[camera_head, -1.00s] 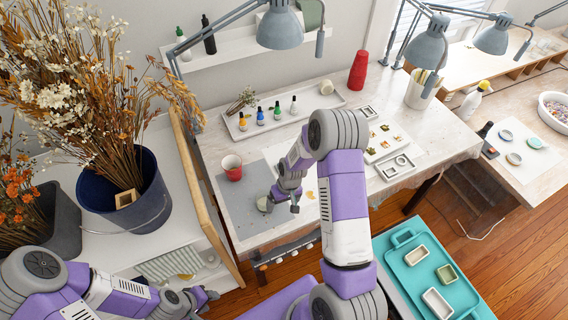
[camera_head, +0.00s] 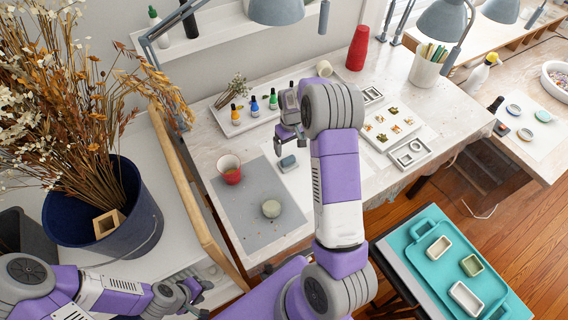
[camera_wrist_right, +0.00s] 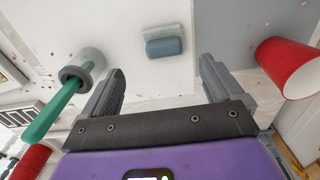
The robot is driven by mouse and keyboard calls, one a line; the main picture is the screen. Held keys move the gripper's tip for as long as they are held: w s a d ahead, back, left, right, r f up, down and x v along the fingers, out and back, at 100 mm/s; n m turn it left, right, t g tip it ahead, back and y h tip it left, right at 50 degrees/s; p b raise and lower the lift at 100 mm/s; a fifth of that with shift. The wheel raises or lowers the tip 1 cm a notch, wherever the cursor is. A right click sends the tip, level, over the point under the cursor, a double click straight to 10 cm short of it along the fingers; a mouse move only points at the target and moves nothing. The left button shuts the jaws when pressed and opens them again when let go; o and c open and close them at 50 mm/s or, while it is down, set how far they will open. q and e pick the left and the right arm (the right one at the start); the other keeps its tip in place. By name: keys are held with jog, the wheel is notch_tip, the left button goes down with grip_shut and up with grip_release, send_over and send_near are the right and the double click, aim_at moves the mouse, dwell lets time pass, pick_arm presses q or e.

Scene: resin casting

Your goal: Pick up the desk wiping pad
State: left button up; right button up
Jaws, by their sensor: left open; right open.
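The desk wiping pad looks like the small blue-grey block with a pale strip (camera_head: 288,163) on the white sheet beside the grey mat (camera_head: 250,205). In the right wrist view the pad (camera_wrist_right: 164,42) lies ahead of the fingers, between their lines and apart from them. My right gripper (camera_head: 290,140) is open and empty, above the table just behind the pad in the head view; its two fingers also show in the right wrist view (camera_wrist_right: 158,88). My left gripper (camera_head: 198,295) is open at the lower left, away from the work table.
A bottle tray (camera_head: 238,128) is behind. A grey cylinder with a green stem (camera_wrist_right: 82,70) is outside one right finger. Molds (camera_head: 390,128) lie right.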

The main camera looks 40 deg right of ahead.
aim_at(288, 158)
jog(key=shift+w+f, duration=0.2)
jog(key=shift+f, duration=0.3)
jog(key=shift+w+f, duration=0.15)
jog(key=shift+f, duration=0.3)
jog(key=shift+s+a+f, duration=0.1)
jog(key=shift+s+f, duration=0.1)
jog(key=shift+f, duration=0.55)
notch_tip(288, 158, down, 5)
jog(key=shift+w+a+f, duration=0.1)
jog(key=shift+w, duration=0.05)
jog(key=shift+c, duration=0.4)
jog(key=c, duration=1.1)
jog(key=shift+o, duration=0.2)
notch_tip(288, 158, up, 10)
